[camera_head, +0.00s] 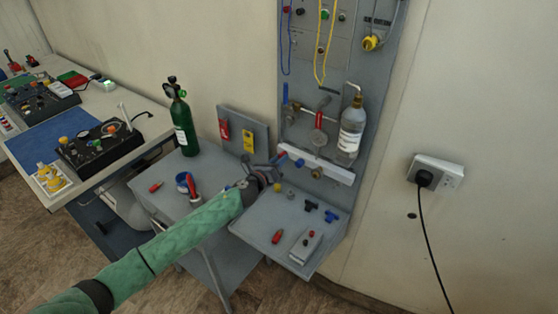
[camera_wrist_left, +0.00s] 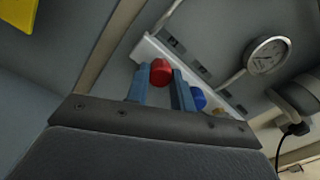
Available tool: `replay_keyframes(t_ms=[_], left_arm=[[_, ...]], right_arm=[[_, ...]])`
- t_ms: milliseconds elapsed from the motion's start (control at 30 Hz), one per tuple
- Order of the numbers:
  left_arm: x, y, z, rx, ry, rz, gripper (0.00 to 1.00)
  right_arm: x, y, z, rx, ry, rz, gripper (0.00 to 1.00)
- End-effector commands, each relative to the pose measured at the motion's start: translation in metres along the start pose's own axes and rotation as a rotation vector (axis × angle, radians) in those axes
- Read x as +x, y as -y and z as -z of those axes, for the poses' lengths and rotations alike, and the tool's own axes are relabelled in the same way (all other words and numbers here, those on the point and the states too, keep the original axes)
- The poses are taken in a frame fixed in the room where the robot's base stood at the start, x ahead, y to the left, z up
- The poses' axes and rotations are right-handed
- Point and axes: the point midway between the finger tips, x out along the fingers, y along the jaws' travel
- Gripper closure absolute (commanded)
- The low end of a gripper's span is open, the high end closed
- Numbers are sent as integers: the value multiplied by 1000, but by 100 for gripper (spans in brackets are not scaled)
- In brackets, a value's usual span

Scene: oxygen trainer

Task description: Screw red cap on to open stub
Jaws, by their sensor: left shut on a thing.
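The red cap (camera_wrist_left: 160,70) sits between the two blue-grey fingers of my left gripper (camera_wrist_left: 160,77) in the left wrist view, and the fingers are shut on it. The cap is at the white rail (camera_wrist_left: 147,50) on the panel; whether it touches the rail I cannot tell. The open stub is not visible, perhaps hidden behind the cap. In the head view my left gripper (camera_head: 276,164) is at the left end of the white rail (camera_head: 335,172), and the cap is too small to tell there. My right gripper is not in view.
A blue cap (camera_wrist_left: 198,98) is on the rail just right of the fingers. A pressure gauge (camera_wrist_left: 267,56) is at the upper right. In the head view a clear bottle (camera_head: 350,135) hangs above the rail, and loose fittings lie on the grey shelf (camera_head: 262,225) below.

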Motion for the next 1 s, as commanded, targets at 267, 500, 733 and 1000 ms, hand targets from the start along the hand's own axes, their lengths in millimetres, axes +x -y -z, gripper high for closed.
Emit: replay_keyframes(t_ms=[267,500,733,1000], left_arm=[[0,1,-1,242,-1,1,100],[0,0,1,300,-1,2,100],[0,1,-1,437,-2,3,100],[0,0,1,601,-2,3,100]], right_arm=[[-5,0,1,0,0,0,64],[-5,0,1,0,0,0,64],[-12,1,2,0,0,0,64],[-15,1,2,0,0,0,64]])
